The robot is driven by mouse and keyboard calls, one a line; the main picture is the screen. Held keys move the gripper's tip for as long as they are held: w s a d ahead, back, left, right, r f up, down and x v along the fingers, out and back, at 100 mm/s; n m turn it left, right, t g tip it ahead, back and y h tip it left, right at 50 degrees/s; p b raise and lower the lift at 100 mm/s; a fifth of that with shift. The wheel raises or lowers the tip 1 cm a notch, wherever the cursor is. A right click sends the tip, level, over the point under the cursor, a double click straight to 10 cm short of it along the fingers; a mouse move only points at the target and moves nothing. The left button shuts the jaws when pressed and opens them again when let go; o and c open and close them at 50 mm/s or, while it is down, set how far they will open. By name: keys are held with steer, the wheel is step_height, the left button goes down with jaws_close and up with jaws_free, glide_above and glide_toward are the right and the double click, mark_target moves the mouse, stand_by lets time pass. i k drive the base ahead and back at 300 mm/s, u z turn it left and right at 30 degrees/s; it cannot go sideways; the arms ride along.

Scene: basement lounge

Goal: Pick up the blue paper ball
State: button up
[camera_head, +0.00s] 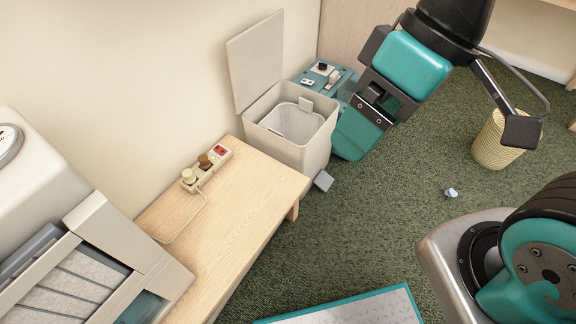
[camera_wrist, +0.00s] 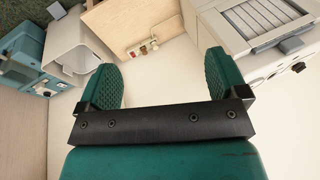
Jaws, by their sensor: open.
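The blue paper ball (camera_head: 451,193) is a small, crumpled, pale blue lump on the green carpet, right of centre in the head view. I cannot see it in the wrist view. My gripper (camera_wrist: 163,80) is open, with its two teal pads apart and nothing between them. In the head view my gripper is up and to the left of the ball, well apart from it, in front of the bin and the teal box. One finger is partly hidden there.
An open-lidded bin (camera_head: 322,152) stands by the wall, with a teal box (camera_head: 311,80) behind it. A wooden bench (camera_head: 228,208) holds a power strip (camera_head: 206,166). Carpet around the ball is clear.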

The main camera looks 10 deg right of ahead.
mark_target(450, 192)
steer(key=u, duration=2.5)
steer(key=k, duration=2.25)
steer(key=z, duration=0.9)
